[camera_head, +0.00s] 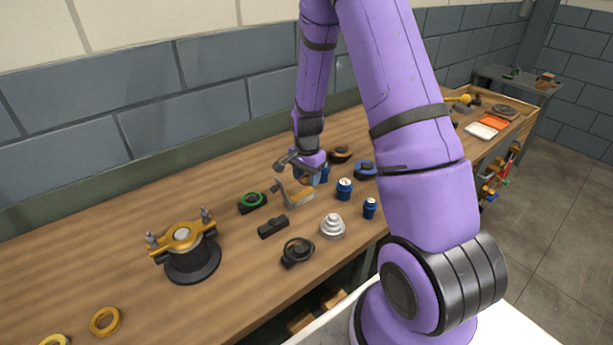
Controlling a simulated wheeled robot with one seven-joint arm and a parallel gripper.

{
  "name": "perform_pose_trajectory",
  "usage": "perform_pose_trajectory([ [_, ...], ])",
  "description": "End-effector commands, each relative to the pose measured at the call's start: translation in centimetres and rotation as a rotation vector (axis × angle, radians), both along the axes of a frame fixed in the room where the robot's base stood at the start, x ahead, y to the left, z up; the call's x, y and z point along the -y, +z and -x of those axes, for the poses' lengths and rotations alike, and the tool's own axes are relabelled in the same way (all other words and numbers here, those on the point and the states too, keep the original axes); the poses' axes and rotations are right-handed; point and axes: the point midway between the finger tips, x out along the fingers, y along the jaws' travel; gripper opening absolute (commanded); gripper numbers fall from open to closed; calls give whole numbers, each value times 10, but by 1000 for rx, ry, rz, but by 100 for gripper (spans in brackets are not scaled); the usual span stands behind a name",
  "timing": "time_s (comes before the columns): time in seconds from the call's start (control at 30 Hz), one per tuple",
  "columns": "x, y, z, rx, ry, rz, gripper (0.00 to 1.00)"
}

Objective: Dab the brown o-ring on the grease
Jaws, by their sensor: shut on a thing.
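My gripper (301,176) is at the end of my purple arm, low over the middle of the bench. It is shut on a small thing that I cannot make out. A brown-orange ring (341,152) with dark parts lies on the bench just beyond my gripper, to its right. I cannot tell if it is the o-ring of the task. A grey bracket-like piece with a tan patch (299,197) stands right below my gripper; I cannot tell if the patch is grease. Blue tins (344,188) stand to the right, one partly hidden by my gripper.
A green ring on a black base (252,202), a black block (273,226), a dark ring-shaped part (297,252) and a stepped silver part (332,226) lie nearby. A blue-and-black part (365,169) is on the right. A black housing with a gold flange (187,250) stands at left.

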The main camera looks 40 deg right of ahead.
Motion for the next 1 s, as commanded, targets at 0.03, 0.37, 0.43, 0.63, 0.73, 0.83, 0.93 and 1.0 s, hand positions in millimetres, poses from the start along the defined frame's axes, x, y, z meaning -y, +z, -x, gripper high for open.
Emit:
perform_pose_trajectory([
  [0.03,0,-1,0,0,0,0,25],
  [0.37,0,-12,0,0,0,-1,25],
  [0.43,0,-16,-1,0,0,-1,25],
  [0.63,0,-24,-1,0,0,0,25],
  [0.73,0,-25,-1,0,0,0,25],
  [0.83,0,-26,-1,0,0,0,25],
  [0.93,0,-26,-1,0,0,0,25],
  [1.0,0,-26,-1,0,0,0,25],
])
